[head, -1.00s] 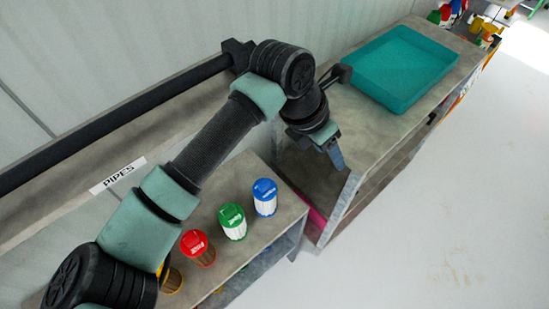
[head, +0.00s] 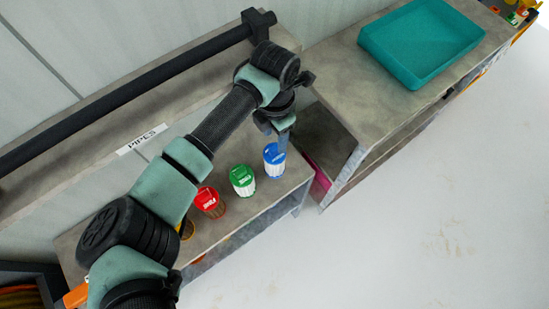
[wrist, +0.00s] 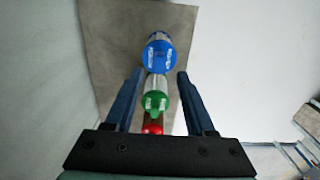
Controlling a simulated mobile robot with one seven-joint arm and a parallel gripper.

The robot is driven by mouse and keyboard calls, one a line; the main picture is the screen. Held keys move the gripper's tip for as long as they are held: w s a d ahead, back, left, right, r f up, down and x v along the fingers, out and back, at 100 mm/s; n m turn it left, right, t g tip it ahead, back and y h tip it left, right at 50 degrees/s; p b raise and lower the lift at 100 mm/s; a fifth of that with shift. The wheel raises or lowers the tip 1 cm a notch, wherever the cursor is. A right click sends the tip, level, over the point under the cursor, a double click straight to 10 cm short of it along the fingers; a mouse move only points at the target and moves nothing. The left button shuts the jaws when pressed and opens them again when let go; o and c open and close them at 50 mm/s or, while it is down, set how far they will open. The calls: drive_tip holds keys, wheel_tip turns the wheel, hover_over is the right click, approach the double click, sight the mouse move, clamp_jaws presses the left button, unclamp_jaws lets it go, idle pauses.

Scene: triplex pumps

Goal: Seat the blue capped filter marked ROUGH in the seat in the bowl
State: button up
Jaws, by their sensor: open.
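The blue capped filter (head: 274,160) with a white pleated body stands upright at the right end of a row on the grey bench. It also shows in the wrist view (wrist: 159,55), beyond the fingertips; its cap lettering is too small to read. My gripper (head: 281,130) hangs just above and behind the blue cap in the head view. In the wrist view my gripper (wrist: 160,75) has its two blue fingers apart, with nothing held between them. The filter row lines up with the gap. No bowl or seat can be made out in either view.
A green capped filter (head: 243,180) and a red capped one (head: 210,202) stand close beside the blue one, with a yellow one partly hidden behind my arm. A teal tray (head: 420,48) lies on the higher bench at right. A "PIPES" label marks the rear ledge.

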sight(275, 147)
wheel_tip(275, 147, down, 5)
drive_tip(key=shift+r, duration=0.2)
drive_tip(key=shift+c, duration=0.2)
clamp_jaws()
idle(1.2)
